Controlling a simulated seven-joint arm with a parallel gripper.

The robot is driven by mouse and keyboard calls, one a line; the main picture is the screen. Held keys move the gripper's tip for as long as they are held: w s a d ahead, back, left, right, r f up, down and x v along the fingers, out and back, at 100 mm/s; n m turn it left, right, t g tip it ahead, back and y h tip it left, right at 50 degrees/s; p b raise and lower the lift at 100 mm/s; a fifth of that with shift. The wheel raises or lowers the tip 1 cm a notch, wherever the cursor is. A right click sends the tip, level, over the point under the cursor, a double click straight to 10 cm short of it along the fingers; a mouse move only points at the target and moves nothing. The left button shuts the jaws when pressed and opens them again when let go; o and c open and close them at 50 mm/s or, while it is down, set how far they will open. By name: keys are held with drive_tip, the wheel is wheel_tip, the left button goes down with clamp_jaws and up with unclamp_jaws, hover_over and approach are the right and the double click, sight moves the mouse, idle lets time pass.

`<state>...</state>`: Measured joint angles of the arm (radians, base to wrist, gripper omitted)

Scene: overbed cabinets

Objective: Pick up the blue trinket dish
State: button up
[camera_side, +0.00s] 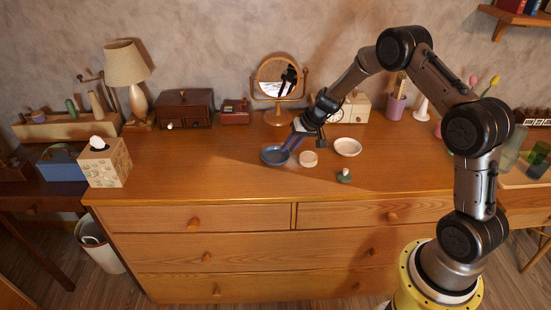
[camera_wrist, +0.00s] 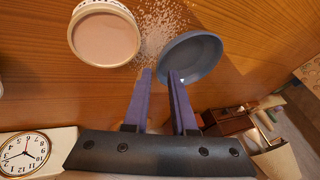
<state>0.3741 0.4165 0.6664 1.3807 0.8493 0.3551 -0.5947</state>
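The blue trinket dish (camera_side: 274,155) is a small round dish on the dresser top, left of a low pink-topped pot. In the wrist view the dish (camera_wrist: 200,52) is just beyond my fingertips. My gripper (camera_side: 288,150) reaches down to it from the upper right. In the wrist view my gripper (camera_wrist: 161,74) has its two purple fingers apart. The right fingertip overlaps the dish's near left side and the left fingertip is outside the rim. Whether either finger touches the dish cannot be told.
The pink-topped pot (camera_side: 308,159) is close to the dish, with a white speckled patch (camera_wrist: 160,28) between them. A tissue box (camera_side: 104,165) is far left. A round mirror (camera_side: 277,78) stands behind.

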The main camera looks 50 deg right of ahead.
drive_tip(key=shift+w+f, duration=0.3)
drive_tip(key=shift+f, duration=0.2)
clamp_jaws()
drive_tip(key=shift+s+f, duration=0.1)
idle(1.0)
